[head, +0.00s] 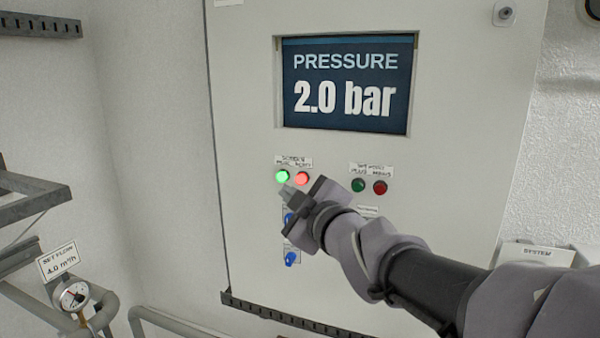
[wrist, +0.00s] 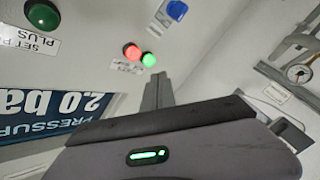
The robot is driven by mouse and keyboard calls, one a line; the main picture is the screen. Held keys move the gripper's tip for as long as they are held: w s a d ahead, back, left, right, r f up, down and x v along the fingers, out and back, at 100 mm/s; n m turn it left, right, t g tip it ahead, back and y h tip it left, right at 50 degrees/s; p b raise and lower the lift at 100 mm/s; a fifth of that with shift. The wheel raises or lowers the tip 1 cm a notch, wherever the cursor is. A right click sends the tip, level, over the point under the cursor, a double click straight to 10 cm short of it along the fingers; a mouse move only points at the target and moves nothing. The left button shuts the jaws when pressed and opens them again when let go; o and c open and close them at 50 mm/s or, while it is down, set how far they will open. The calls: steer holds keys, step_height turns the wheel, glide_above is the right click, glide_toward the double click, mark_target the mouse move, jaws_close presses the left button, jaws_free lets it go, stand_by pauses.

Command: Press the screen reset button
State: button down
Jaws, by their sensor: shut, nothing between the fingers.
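A lit green button (head: 282,177) and a lit red button (head: 302,179) sit side by side under a small label (head: 294,162) on the control panel, below the display. The label's wording is too small to read surely. In the wrist view the green button (wrist: 149,60) and the red button (wrist: 131,51) show just beyond the fingers. My gripper (head: 287,189) is shut and empty, its tips just below the green button in the head view. In the wrist view the gripper (wrist: 157,78) points close to the green button. I cannot tell whether it touches.
The panel's display (head: 346,84) reads PRESSURE 2.0 bar. Unlit green (head: 358,185) and red (head: 380,187) buttons sit to the right. Blue knobs (head: 291,258) lie below, partly behind my gripper. A gauge (head: 74,296) and pipes stand at the lower left.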

mark_target(300, 184)
steer(key=shift+w+d+p, duration=0.25)
steer(key=shift+w+d, duration=0.05)
steer(key=shift+w, duration=0.6)
steer(key=shift+w+d+p, duration=0.2)
steer(key=shift+w+d, duration=0.1)
steer(key=shift+w, duration=0.55)
stand_by(0.7)
steer(key=shift+w+d, duration=0.15)
steer(key=shift+w, duration=0.3)
steer(key=shift+w+d, duration=0.15)
steer(key=shift+w, duration=0.2)
stand_by(0.5)
steer(key=shift+s, duration=0.1)
steer(key=shift+s+a+b, duration=0.3)
steer(key=shift+s, duration=0.4)
steer(key=shift+s+a+b, duration=0.3)
steer(key=shift+s+b, duration=0.1)
steer(key=shift+s, duration=0.4)
steer(key=shift+s+a+b, duration=0.25)
steer(key=shift+s+b, duration=0.1)
steer(key=shift+s, duration=0.4)
steer(key=shift+s+a+b, duration=0.3)
steer(key=shift+s+b, duration=0.1)
steer(key=shift+s, duration=0.4)
